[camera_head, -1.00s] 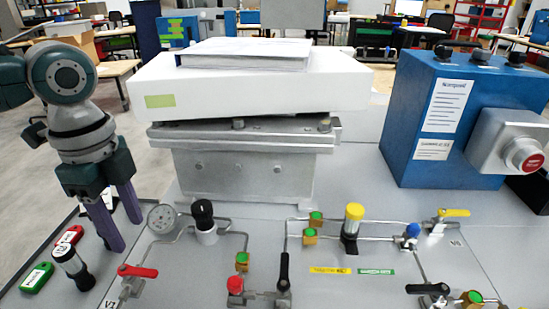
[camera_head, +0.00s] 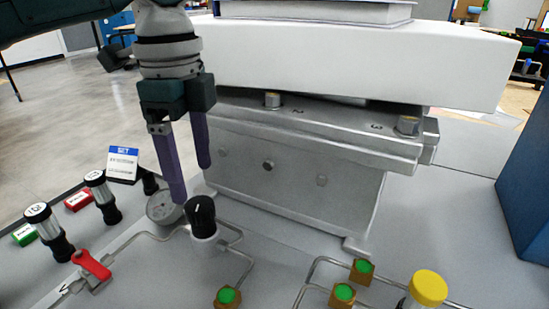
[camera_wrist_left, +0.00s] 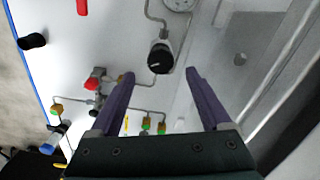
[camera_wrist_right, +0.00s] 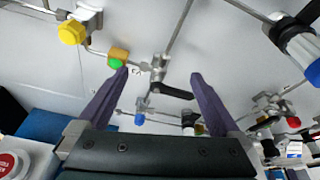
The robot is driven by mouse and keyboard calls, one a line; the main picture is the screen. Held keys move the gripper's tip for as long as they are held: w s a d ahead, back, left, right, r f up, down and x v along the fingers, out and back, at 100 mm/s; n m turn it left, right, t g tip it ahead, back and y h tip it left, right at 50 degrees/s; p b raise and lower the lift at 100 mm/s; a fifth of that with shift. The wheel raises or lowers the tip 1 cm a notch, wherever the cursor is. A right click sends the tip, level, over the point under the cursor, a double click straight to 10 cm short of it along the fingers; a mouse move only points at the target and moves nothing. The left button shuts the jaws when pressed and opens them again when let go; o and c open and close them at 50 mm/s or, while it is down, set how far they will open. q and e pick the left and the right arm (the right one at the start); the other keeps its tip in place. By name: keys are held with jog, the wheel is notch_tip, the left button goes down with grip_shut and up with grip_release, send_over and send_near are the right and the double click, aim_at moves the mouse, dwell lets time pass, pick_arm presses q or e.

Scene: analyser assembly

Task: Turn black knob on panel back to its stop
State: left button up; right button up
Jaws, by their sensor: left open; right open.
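The black knob (camera_head: 203,211) sits on a white round base on the grey panel, with pipes on both sides. A white line marks its top. My left gripper (camera_head: 191,184) hangs above and just behind the knob, open, its purple fingers pointing down. In the left wrist view the knob (camera_wrist_left: 160,58) shows beyond the fingertips and between them, apart from both. My right gripper is out of the head view. In the right wrist view my right gripper (camera_wrist_right: 161,76) is open and empty over another part of the panel.
A round gauge (camera_head: 163,207) stands close to the knob's left. A red lever (camera_head: 92,265) lies at the front left. A large metal block (camera_head: 290,170) with a white box (camera_head: 350,60) rises right behind the knob. Black-capped cylinders (camera_head: 103,195) stand at the left.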

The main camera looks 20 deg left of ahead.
aim_at(199, 204)
pick_arm(q)
notch_tip(199, 204, down, 6)
jog(key=shift+r+b, duration=0.25)
jog(key=shift+b, duration=0.15)
grip_shut()
dwell(0.5)
